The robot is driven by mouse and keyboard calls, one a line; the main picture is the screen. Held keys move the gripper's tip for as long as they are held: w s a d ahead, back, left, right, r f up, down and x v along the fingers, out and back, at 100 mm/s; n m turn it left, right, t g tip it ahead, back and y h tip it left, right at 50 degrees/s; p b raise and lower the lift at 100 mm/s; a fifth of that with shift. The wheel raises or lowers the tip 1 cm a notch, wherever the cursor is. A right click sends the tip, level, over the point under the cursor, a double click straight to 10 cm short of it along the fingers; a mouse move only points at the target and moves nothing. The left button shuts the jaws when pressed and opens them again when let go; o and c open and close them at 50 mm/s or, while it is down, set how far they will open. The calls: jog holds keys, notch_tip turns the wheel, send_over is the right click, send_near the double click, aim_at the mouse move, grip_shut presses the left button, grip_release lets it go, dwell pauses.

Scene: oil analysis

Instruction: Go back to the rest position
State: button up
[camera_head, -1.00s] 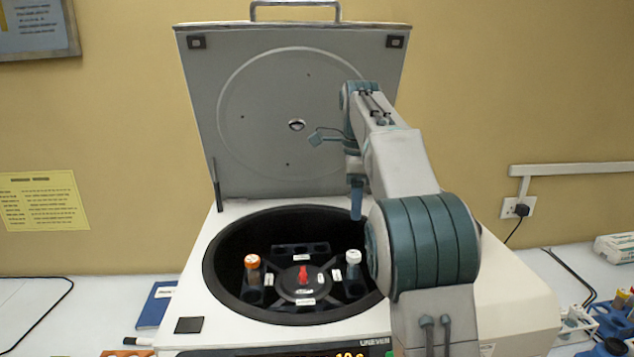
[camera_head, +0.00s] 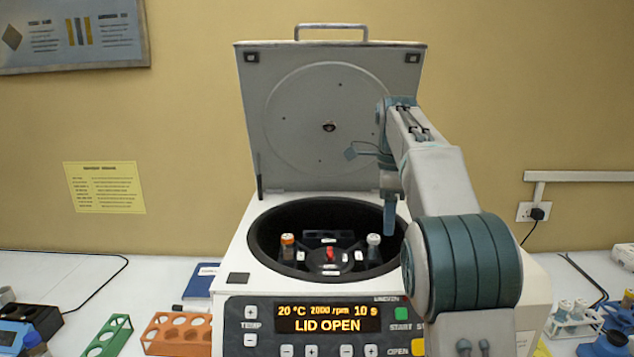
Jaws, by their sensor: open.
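My gripper (camera_head: 390,213) hangs pointing down over the right part of the centrifuge bowl, in front of the raised lid. Its fingers show side-on, with nothing seen between them. The centrifuge (camera_head: 236,262) stands on the bench with its lid (camera_head: 300,95) up, and its display (camera_head: 328,318) reads "LID OPEN". In the rotor (camera_head: 316,258) stand an orange-capped tube (camera_head: 288,248) at the left and a white-capped tube (camera_head: 374,249) at the right, roughly opposite each other. My arm hides part of the bowl's right rim and the panel's right side.
A green rack (camera_head: 104,338) and an orange rack (camera_head: 173,334) lie front left. A blue book (camera_head: 201,280) is beside the centrifuge. A white rack with tubes (camera_head: 574,318) stands at the right.

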jog(key=s+f+n+t+b, duration=0.15)
jog(key=s+f+n, duration=0.25)
jog(key=s+n, duration=1)
jog(key=s+f+n+t, duration=0.1)
jog(key=s+f+n, duration=0.2)
jog(key=s+f, duration=0.3)
jog(key=s+f+n+t, duration=0.1)
jog(key=s+f+n, duration=0.2)
jog(key=s+f, duration=0.3)
jog(key=shift+s+f, duration=0.35)
jog(key=shift+s, duration=2.5)
